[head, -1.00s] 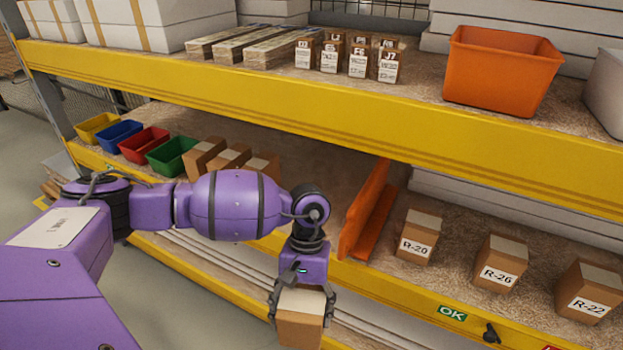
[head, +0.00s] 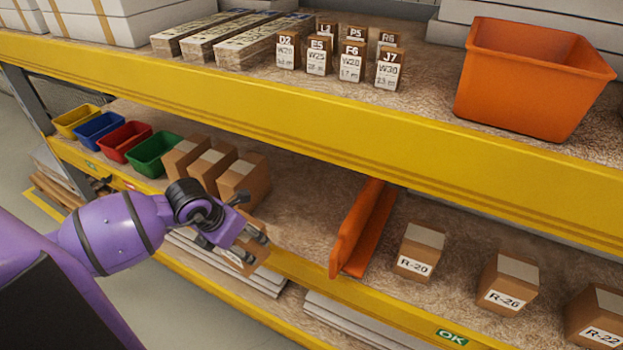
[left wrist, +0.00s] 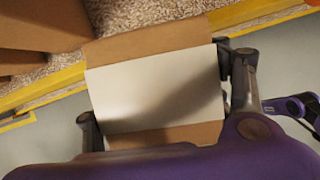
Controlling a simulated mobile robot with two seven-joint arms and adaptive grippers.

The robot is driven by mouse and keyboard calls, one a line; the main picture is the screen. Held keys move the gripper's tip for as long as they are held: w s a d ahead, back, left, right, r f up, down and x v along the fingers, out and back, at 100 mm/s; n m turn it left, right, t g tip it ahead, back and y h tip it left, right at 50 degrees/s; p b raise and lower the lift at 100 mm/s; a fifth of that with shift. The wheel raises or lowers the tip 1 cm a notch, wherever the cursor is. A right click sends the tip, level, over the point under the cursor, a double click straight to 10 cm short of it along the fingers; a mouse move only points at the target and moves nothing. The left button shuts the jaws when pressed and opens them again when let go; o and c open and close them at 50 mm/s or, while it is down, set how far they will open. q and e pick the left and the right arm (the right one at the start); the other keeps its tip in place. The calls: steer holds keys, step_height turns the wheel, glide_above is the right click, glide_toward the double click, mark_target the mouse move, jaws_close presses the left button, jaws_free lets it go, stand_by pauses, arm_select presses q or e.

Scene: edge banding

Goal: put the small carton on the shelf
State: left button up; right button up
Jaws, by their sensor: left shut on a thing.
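My left gripper (head: 240,240) is shut on the small carton (head: 240,262), a brown box mostly hidden behind the fingers in the head view. In the left wrist view the carton (left wrist: 155,85) shows its pale top band between the two fingers (left wrist: 165,100). The gripper holds it at the front edge of the lower shelf (head: 300,212), just in front of several brown cartons (head: 243,180) standing there. Whether the carton touches the shelf I cannot tell.
An orange divider (head: 362,230) stands right of the gripper, with bare shelf between. Beyond it are cartons labelled R-20 (head: 420,250), R-26 (head: 508,282) and R-22 (head: 597,318). A green bin (head: 155,155) and other coloured bins stand left. The yellow upper beam (head: 300,125) overhangs.

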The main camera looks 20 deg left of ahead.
arm_select(q)
steer(key=shift+w+a+r+n+y, duration=0.15)
steer(key=shift+w+a+n, duration=0.05)
steer(key=shift+a+n, duration=0.2)
steer(key=shift+w+a+r+n+y, duration=0.15)
steer(key=shift+a+n, duration=0.15)
steer(key=shift+a, duration=0.1)
steer(key=w, duration=1.4)
steer(key=shift+d, duration=0.2)
steer(key=w, duration=0.2)
steer(key=w+f, duration=0.1)
steer(key=shift+w+d, duration=0.2)
steer(key=shift+w, duration=0.2)
steer(key=shift+f, duration=0.15)
steer(key=shift+a, duration=0.1)
steer(key=shift+f, duration=0.1)
steer(key=shift+f, duration=0.1)
steer(key=o, duration=1.2)
steer(key=shift+s, duration=0.1)
